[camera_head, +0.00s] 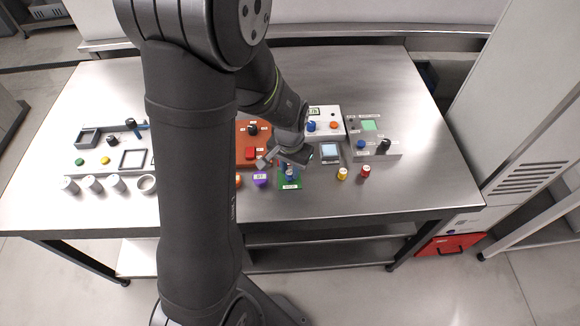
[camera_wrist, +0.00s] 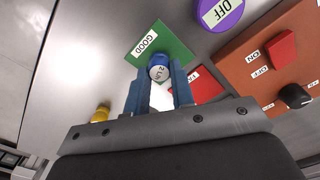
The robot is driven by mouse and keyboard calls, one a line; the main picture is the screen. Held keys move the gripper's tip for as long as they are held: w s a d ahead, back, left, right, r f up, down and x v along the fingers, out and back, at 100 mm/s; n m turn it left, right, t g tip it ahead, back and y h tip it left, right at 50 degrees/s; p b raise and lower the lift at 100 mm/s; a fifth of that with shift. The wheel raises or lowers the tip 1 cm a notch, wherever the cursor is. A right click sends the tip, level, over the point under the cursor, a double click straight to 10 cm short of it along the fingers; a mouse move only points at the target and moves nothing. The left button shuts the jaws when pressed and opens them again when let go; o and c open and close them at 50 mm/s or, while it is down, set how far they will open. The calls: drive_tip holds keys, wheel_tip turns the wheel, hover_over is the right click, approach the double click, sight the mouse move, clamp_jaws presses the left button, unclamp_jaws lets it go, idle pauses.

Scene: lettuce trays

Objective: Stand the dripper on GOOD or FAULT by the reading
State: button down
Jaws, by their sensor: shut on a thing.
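My gripper (camera_wrist: 159,90) is shut on the dripper (camera_wrist: 160,71), a small blue-topped piece with a white label reading about "2 L/H". The dripper is over the green GOOD mat (camera_wrist: 172,38); I cannot tell whether it touches it. In the head view the dripper (camera_head: 290,173) shows below my gripper (camera_head: 289,163), at the green mat (camera_head: 291,184).
A purple OFF cap (camera_wrist: 222,12) and an orange panel (camera_wrist: 245,63) with a red switch and black knob are close by. A yellow-topped piece (camera_head: 342,174) and a red-topped piece (camera_head: 365,171) stand to the right. The table's front right is clear.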

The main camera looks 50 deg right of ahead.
sight(290, 171)
drive_tip(key=shift+f, duration=0.15)
drive_tip(key=c, duration=1.1)
unclamp_jaws()
drive_tip(key=shift+c, duration=0.2)
drive_tip(key=shift+r, duration=3.75)
wheel_tip(290, 171, up, 12)
drive_tip(key=shift+f, duration=0.25)
